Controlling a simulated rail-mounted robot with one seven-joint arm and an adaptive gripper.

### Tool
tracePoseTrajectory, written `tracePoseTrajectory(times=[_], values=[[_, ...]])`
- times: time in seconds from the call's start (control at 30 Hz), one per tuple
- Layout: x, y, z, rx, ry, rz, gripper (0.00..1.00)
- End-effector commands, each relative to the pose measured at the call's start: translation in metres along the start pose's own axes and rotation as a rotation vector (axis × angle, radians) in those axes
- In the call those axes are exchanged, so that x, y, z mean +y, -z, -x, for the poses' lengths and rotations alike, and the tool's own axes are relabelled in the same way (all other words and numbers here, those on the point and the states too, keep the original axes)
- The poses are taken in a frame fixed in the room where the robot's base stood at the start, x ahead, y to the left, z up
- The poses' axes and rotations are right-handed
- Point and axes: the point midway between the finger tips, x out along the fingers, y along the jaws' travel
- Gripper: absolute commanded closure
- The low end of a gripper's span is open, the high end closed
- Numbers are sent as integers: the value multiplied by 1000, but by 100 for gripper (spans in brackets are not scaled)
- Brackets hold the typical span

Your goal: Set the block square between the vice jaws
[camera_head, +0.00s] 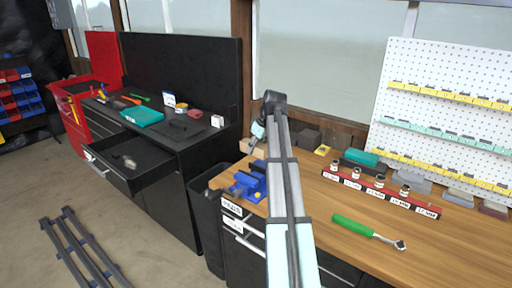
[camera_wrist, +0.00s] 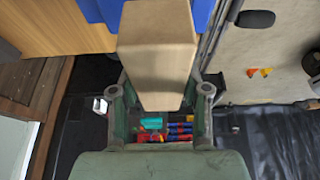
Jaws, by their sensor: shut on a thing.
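A beige wooden block (camera_wrist: 158,60) fills the middle of the wrist view, between the fingers of my gripper (camera_wrist: 160,98), which is shut on it. In the head view my gripper (camera_head: 257,137) is above the left end of the workbench, partly hidden by my arm. A pale block (camera_head: 250,147) shows just below it. The blue vice (camera_head: 250,184) stands at the bench's left corner, below the block. Blue vice parts (camera_wrist: 202,14) show on both sides of the block at the top of the wrist view. The block hides the jaw gap, so I cannot tell whether it touches the jaws.
On the wooden workbench (camera_head: 420,255) lie a green-handled ratchet (camera_head: 365,230) and a red socket rail (camera_head: 380,192). A pegboard (camera_head: 450,100) rises at the back right. A black cabinet with an open drawer (camera_head: 128,165) stands left.

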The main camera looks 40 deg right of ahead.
Motion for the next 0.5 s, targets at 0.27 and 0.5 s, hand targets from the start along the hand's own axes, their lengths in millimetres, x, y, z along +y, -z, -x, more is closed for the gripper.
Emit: tracePoseTrajectory(times=[0.27,0.5], values=[[0,-5,-11,0,0,1,93],[0,-12,-26,0,-1,0,93]])
